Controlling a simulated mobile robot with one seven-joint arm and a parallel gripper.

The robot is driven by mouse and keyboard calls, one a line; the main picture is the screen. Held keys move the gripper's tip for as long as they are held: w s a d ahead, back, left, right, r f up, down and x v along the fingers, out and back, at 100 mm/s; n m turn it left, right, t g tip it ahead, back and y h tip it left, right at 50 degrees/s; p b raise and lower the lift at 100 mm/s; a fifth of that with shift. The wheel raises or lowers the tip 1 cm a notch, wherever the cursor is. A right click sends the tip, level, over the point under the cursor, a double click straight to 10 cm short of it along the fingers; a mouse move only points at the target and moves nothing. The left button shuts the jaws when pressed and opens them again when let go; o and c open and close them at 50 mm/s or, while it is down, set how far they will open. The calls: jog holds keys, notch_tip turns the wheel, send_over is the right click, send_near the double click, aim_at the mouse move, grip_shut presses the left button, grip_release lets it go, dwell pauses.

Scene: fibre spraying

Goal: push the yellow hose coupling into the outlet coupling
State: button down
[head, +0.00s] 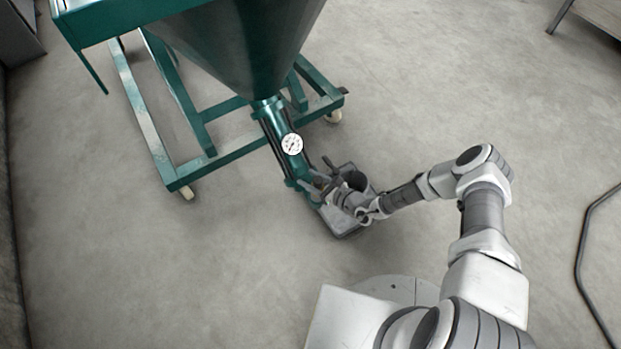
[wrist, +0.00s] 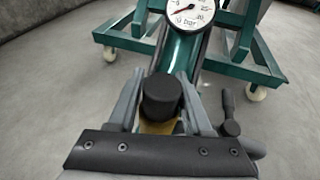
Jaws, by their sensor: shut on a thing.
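The yellow hose coupling (wrist: 158,127) shows as a small yellow patch between the jaws in the wrist view, below a black cylinder-shaped part. My gripper (wrist: 160,84) is shut on it, one grey finger on each side. In the head view my gripper (head: 345,202) is at the low end of the machine's teal outlet pipe (head: 275,122). The outlet coupling (head: 299,183) is at that end, close ahead of my gripper. The black part and fingers hide the joint, so I cannot tell whether the couplings touch.
A round pressure gauge (head: 292,144) sits on the pipe. A lever with a black knob (wrist: 230,127) stands right of my gripper. A grey box-like object (head: 345,231) lies beneath it. The teal frame (head: 233,153) stands behind on castors. A dark hose (head: 581,240) lies far right. Much floor is clear.

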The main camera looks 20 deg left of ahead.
jog(key=shift+f+b, duration=0.3)
jog(key=shift+f, duration=0.15)
jog(key=shift+c, duration=1.2)
grip_release()
jog(key=p+v, duration=0.5)
jog(key=v, duration=1.2)
jog(key=shift+d+p, duration=0.15)
jog(key=shift+p, duration=0.15)
jog(key=shift+r, duration=0.1)
